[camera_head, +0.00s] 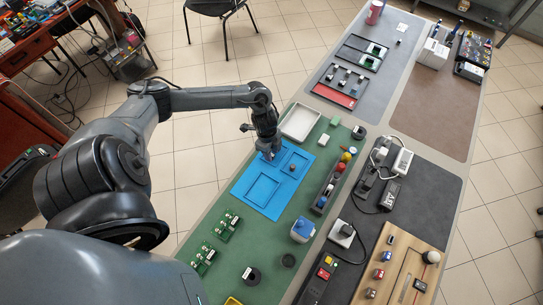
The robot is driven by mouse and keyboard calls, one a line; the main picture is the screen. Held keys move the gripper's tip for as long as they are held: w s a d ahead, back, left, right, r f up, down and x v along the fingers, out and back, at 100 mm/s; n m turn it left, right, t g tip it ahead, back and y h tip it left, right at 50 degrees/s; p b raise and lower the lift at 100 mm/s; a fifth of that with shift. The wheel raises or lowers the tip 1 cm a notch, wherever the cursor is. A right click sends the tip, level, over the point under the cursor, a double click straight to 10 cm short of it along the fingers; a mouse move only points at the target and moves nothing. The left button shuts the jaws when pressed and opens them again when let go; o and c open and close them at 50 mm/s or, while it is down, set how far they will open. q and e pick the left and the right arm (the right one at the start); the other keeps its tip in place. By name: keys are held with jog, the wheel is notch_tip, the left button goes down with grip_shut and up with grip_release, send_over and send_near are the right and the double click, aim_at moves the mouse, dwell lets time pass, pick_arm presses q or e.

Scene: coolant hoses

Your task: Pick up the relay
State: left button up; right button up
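My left gripper (269,155) points down at the upper left part of the blue tray (259,205). The fingertips are too small to tell whether they are open or shut, and I see nothing clearly held. No part is plainly recognisable as the relay. A small dark round part (292,168) lies in the tray's right compartment. My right gripper is not in view.
A white tray (300,123) stands just beyond the gripper. A dark rack with coloured balls (332,185) lies right of the blue tray. Small green circuit boards (228,222) and a black spool (252,276) lie nearer. The green mat (265,240) has free room between them.

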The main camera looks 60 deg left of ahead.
pick_arm(q)
jog(key=shift+f, duration=0.35)
grip_shut()
jog(key=shift+r, duration=0.15)
